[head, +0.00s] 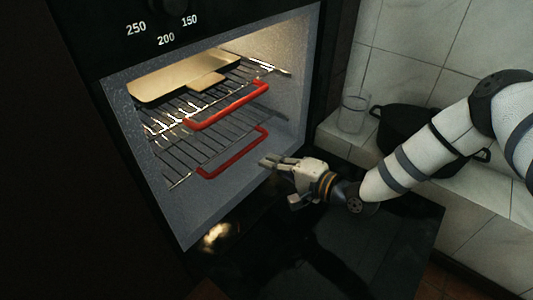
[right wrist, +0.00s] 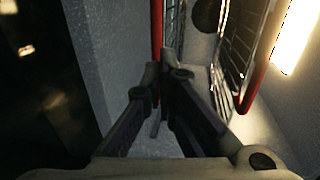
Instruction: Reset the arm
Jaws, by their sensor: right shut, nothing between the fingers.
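My right gripper (head: 268,161) is in front of the open oven, near the lower rack and above the lowered oven door (head: 330,235). It is shut and empty; its fingers meet in the right wrist view (right wrist: 160,78). The oven (head: 285,95) holds an upper rack (head: 170,120) and a lower rack (head: 175,165), each with a red front bar. A flat tan tray (head: 165,82) lies on the upper rack. In the right wrist view, the red bars (right wrist: 157,25) and rack wires (right wrist: 232,60) are beyond the fingers. My left gripper is not in view.
A dark pot (head: 400,130) stands on the white tiled counter (head: 470,185) at the right, partly behind my right arm. A clear glass (head: 352,115) stands beside it. The oven dial (head: 172,5) is at the top.

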